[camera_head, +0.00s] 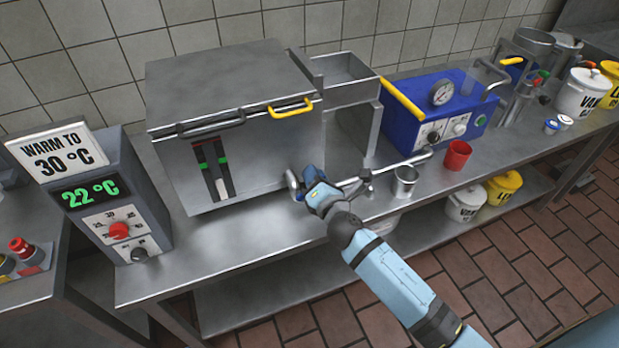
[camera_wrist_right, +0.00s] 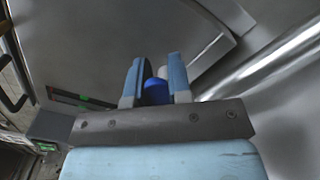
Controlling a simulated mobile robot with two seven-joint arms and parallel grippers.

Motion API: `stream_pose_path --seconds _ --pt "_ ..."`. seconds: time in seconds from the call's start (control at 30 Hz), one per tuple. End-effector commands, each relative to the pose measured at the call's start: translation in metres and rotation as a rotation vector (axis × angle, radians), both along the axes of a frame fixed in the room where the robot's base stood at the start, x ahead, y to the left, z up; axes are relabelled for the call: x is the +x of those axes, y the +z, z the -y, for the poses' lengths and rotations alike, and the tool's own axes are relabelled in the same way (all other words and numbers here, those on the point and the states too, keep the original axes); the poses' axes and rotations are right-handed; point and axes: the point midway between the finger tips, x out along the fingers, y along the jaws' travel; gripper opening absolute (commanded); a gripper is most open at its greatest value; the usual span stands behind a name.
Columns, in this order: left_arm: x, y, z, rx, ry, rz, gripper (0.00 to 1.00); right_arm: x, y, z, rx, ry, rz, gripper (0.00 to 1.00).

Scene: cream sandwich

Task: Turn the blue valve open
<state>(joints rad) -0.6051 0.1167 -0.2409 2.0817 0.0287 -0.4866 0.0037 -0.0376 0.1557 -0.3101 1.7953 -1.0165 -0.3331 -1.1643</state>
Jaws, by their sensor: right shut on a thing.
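The blue valve handle (camera_wrist_right: 156,92) shows between the two fingers of my right gripper (camera_wrist_right: 154,75) in the right wrist view. In the head view my right gripper (camera_head: 306,184) is at the lower front of the large steel box (camera_head: 270,150), and the fingers hide most of the valve. The gripper is shut on the blue handle. A steel pipe (camera_head: 395,165) runs to the right from beside the gripper; it also shows in the right wrist view (camera_wrist_right: 265,72). How far the valve is turned cannot be told. My left gripper is not in view.
A grey heater unit (camera_head: 150,190) reads 22 °C at the left, under a sign (camera_head: 58,153). A steel cup (camera_head: 404,182) and a red cup (camera_head: 457,156) stand right of the gripper. A blue machine (camera_head: 400,118) stands behind them. The front left counter (camera_head: 230,248) is clear.

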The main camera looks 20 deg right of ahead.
Motion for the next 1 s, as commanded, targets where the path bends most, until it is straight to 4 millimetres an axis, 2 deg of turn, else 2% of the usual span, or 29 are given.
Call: stream_pose_path --seconds 0.5,0.7,1.0 --pt "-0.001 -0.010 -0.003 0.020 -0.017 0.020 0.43 0.000 -0.024 0.012 0.440 -0.001 -0.015 0.00" --pt "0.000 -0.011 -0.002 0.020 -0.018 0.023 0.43 0.000 -0.029 0.014 0.543 -0.002 -0.019 0.00" --pt "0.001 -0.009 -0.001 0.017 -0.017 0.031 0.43 0.000 -0.032 0.014 0.610 -0.001 -0.022 0.00"
